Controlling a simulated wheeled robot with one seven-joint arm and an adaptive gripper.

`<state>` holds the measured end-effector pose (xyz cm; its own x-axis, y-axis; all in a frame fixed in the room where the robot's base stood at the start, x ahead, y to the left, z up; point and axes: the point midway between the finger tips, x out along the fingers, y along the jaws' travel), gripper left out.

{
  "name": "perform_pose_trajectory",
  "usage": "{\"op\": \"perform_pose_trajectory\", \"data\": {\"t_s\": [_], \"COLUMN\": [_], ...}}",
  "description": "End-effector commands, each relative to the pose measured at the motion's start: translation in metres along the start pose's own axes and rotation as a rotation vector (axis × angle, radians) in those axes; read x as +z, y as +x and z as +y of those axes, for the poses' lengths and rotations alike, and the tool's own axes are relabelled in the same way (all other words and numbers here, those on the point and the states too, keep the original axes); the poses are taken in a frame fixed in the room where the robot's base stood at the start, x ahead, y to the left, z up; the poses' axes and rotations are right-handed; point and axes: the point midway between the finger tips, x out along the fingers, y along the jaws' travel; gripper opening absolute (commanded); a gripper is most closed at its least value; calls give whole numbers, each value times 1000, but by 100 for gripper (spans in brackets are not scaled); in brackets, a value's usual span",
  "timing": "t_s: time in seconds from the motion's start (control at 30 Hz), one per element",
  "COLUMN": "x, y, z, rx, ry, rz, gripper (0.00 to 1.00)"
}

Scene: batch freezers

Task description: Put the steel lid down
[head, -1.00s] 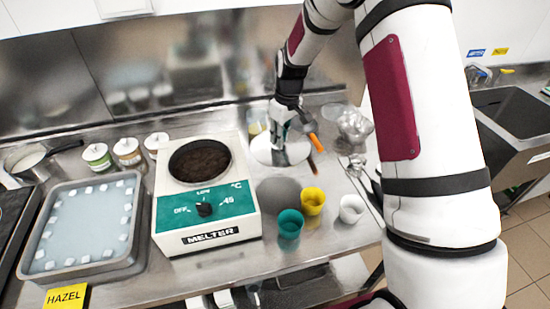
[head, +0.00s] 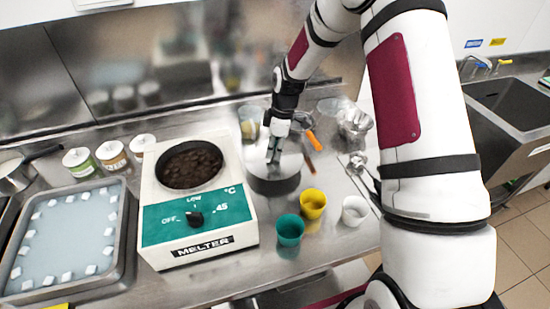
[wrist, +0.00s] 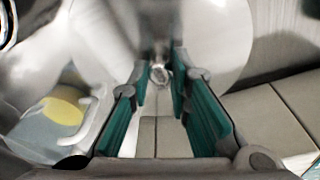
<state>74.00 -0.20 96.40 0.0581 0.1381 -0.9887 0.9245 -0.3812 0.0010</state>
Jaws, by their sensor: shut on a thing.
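The steel lid (head: 291,163) is a shiny round disc with a small knob. My gripper (head: 273,157) is shut on the lid's knob. In the wrist view the knob (wrist: 160,73) lies between the tips of my gripper (wrist: 160,80), with the lid's pale disc (wrist: 205,45) beyond. I cannot tell whether the lid touches the patch, and my gripper hides part of the lid.
The melter (head: 196,220), with dark contents in its pot, stands left of the lid. Teal (head: 290,230), yellow (head: 313,205) and white (head: 355,211) cups stand in front and to the right. An orange-handled tool (head: 314,140) lies close on the right. A clear tub (head: 250,122) is behind.

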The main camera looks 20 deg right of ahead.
Motion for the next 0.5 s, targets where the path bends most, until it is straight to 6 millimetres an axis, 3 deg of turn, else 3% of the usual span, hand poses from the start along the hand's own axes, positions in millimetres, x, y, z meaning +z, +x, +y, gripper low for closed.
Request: {"op": "perform_pose_trajectory", "data": {"t_s": [0.3, 0.5], "x": [6, 6], "y": [34, 38], "z": [-1, 0], "rx": [-3, 1], "ry": [3, 2], "rz": [-1, 0], "gripper": [0, 0]}}
